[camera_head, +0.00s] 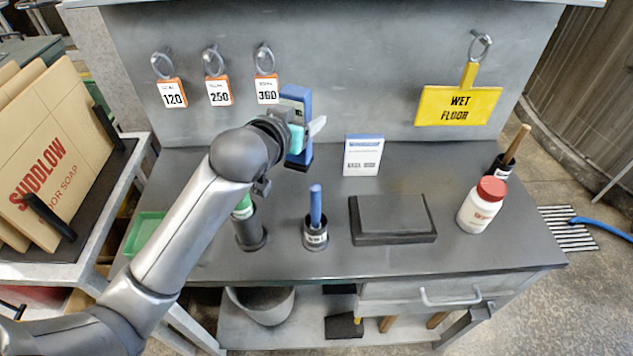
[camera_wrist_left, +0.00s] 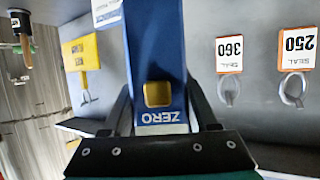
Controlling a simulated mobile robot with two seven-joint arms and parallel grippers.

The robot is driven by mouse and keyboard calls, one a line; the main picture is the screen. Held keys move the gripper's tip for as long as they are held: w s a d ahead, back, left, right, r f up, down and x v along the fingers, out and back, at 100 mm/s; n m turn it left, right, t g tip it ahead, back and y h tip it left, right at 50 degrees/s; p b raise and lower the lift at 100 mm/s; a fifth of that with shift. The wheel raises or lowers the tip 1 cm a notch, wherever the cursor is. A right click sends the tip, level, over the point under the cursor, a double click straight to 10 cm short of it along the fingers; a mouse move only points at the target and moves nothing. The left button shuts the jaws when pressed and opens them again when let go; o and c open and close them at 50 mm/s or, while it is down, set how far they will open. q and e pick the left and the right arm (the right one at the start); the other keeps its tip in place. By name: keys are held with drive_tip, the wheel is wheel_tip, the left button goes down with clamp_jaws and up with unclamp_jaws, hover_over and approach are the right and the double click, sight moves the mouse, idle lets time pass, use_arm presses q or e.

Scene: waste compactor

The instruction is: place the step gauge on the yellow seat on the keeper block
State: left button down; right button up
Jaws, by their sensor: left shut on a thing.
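A tall blue block marked ZERO, with a gold square on its face, fills the middle of the left wrist view (camera_wrist_left: 157,45); I take it for the step gauge. In the head view the step gauge (camera_head: 300,98) is upright near the back panel, with a grey upper face and a dark lower end. My left gripper (camera_head: 297,133) is shut on it, with dark fingers on both sides. A dark flat block (camera_head: 393,215) lies on the bench to the right; it may be the keeper block. No yellow seat shows on it. My right gripper is not in view.
A blue-handled tool in a cup (camera_head: 316,236), a dark holder (camera_head: 250,230), a small white card (camera_head: 362,155) and a red-capped bottle (camera_head: 482,205) stand on the bench (camera_head: 400,260). Tags and a yellow WET FLOOR sign (camera_head: 457,106) hang behind.

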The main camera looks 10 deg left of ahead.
use_arm(q)
drive_tip(key=shift+f+b, duration=1.8)
drive_tip(key=shift+f, duration=5.7)
drive_tip(key=shift+f, duration=0.2)
drive_tip(key=c, duration=0.5)
unclamp_jaws()
drive_tip(key=shift+o, duration=0.3)
drive_tip(key=shift+r, duration=0.1)
